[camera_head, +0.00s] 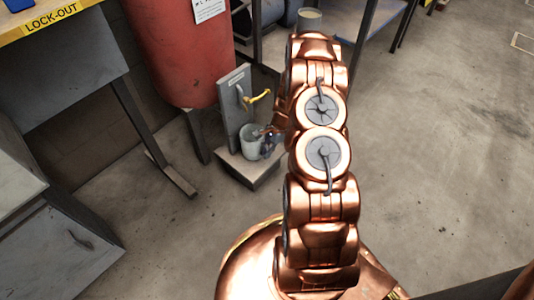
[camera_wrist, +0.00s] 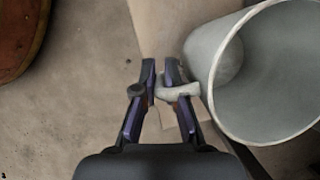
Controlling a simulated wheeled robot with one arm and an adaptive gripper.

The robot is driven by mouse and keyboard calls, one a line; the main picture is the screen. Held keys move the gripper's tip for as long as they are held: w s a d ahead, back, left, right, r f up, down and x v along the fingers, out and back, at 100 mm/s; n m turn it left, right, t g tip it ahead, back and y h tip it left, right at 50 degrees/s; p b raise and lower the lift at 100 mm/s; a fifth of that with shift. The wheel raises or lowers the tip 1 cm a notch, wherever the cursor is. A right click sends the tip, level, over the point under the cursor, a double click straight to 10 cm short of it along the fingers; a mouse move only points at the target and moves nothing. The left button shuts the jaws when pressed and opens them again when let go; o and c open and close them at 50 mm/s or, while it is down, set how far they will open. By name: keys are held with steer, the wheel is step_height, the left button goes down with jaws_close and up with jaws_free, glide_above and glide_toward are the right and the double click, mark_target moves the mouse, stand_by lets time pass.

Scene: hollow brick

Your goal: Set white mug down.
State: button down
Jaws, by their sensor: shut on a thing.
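The white mug (camera_head: 250,141) is upright, in front of a grey upright panel and over a low block. It also shows large at the right of the wrist view (camera_wrist: 270,75), with its open mouth toward the camera and its inside empty. My gripper (camera_wrist: 161,80) is at the mug's left side in the wrist view, its fingers shut on the handle (camera_wrist: 180,92). In the head view my gripper (camera_head: 270,139) is at the right side of the mug, partly hidden by my arm. I cannot tell whether the mug's bottom touches the block.
A workbench (camera_head: 70,65) is at the left.

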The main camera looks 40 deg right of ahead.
stand_by(0.3)
steer(key=c, duration=1.2)
jaws_free()
steer(key=shift+c, duration=0.2)
